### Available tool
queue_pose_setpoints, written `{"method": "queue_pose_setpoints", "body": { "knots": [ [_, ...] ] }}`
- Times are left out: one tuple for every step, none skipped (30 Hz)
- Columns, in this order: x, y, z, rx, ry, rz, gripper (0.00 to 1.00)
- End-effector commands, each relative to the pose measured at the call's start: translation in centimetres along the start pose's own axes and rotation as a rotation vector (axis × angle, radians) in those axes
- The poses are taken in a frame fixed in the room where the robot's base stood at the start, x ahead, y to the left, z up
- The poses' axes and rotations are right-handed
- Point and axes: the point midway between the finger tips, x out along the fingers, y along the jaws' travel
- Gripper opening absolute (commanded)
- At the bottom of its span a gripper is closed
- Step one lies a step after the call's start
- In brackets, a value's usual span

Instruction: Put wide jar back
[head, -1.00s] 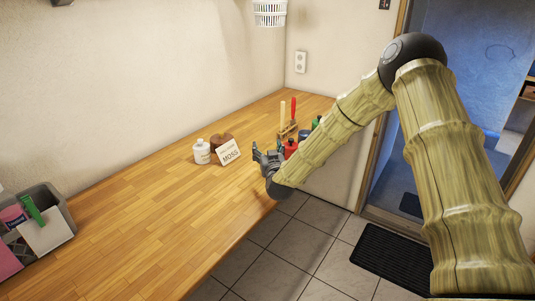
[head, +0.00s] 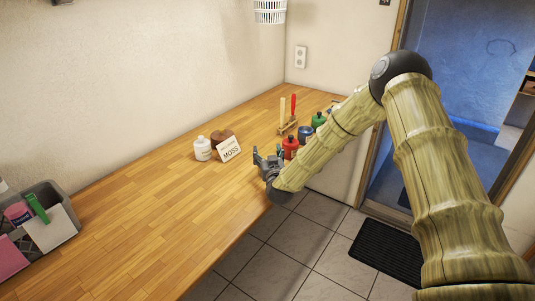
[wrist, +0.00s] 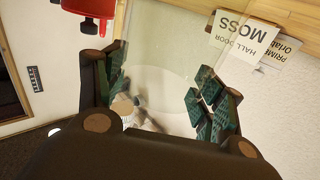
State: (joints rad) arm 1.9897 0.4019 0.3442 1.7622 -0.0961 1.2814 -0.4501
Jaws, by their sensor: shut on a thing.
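My gripper (head: 268,164) is over the front edge of the wooden worktop, left of a red bottle. In the wrist view its two green-padded fingers (wrist: 160,98) stand apart around a pale, see-through round shape (wrist: 158,78), which appears to be a clear wide jar held between them. The jar is hardly visible in the head view. A card reading MOSS (head: 229,149) leans on the worktop left of the gripper; it also shows upside down in the wrist view (wrist: 243,37). A brown round container (head: 221,137) is partly hidden behind the card.
A white bottle (head: 202,149) stands beside the card. Red (head: 290,147), blue (head: 305,132) and green (head: 319,120) containers stand right of the gripper, near a wooden tool holder (head: 288,127). A grey bin (head: 66,205) is at far left. The worktop (head: 150,215) between is clear.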

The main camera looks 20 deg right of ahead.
Motion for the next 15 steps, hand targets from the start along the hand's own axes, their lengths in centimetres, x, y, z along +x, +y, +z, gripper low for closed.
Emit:
{"method": "queue_pose_setpoints", "body": {
  "knots": [
    [0.05,-0.03,-0.04,0.000,0.003,0.000,0.00],
    [0.05,-0.04,0.05,0.000,0.003,0.000,0.00],
    [-0.01,-0.02,0.24,0.000,0.000,0.000,0.71],
    [-0.01,-0.01,0.16,0.000,0.000,0.000,0.76],
    [-0.01,-0.01,0.16,0.000,0.000,0.000,0.81],
    [-0.01,-0.01,0.16,0.000,0.000,0.000,0.89],
    [-0.01,-0.01,0.16,0.000,0.000,0.000,0.90],
    [-0.01,-0.01,0.16,0.000,0.000,0.000,0.90],
    [-0.01,-0.01,0.16,0.000,0.000,0.000,0.90],
    [-0.01,-0.01,0.16,0.000,0.000,0.000,0.90],
    [-0.01,-0.01,0.16,0.000,0.000,0.000,0.90],
    [-0.01,0.00,0.16,0.000,0.000,0.000,0.90],
    [-0.01,0.00,0.16,0.000,0.000,0.000,0.90],
    [-0.01,0.00,0.16,0.000,0.000,0.000,0.90],
    [-0.01,0.00,0.16,0.000,0.000,0.000,0.90]
  ]
}}
